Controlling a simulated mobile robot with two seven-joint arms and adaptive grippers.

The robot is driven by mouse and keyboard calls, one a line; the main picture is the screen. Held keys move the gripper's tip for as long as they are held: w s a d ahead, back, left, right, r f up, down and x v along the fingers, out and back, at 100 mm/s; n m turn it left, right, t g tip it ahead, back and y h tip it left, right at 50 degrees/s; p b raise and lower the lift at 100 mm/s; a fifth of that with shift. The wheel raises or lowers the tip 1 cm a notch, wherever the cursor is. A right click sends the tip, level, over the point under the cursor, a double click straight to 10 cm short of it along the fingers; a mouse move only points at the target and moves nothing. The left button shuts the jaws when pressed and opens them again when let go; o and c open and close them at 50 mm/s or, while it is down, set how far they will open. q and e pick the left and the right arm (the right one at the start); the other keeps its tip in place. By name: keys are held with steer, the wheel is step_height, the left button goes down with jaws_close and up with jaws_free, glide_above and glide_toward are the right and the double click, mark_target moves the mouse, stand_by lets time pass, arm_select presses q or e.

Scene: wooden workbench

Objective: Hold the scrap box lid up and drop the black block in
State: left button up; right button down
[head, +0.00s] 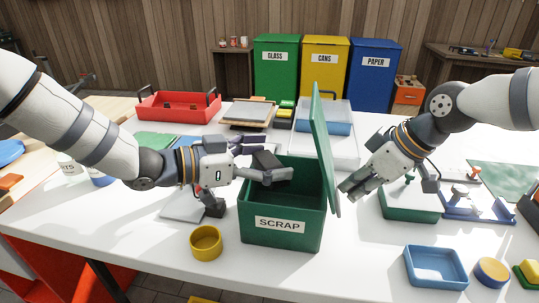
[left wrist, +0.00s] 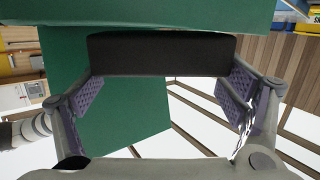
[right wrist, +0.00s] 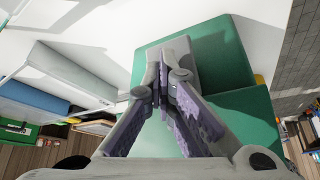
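The green scrap box (head: 282,225) stands open on the white bench, its SCRAP label facing me. Its lid (head: 322,140) is up, nearly upright along the box's right side. My left gripper (head: 266,166) is shut on the black block (head: 267,160), above the box's opening near its left side. In the left wrist view the block (left wrist: 160,54) spans between both purple finger pads. My right gripper (head: 347,189) is just right of the lid; its fingers look closed with nothing between them in the right wrist view (right wrist: 164,72). I cannot tell whether they touch the lid.
A yellow cup (head: 206,243) stands front left of the box. A blue tray (head: 436,268) and a blue-yellow round piece (head: 491,272) lie front right. A red tray (head: 178,107) is at the back left.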

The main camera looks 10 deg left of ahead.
stand_by(0.3)
arm_select(q)
steer(key=v, duration=1.2)
steer(key=shift+m+t, duration=0.3)
steer(key=r, duration=0.1)
steer(key=r+p, duration=0.1)
steer(key=r, duration=0.3)
steer(key=shift+s+p, duration=0.35)
arm_select(e)
step_height(320, 180, up, 8)
steer(key=shift+f, duration=0.25)
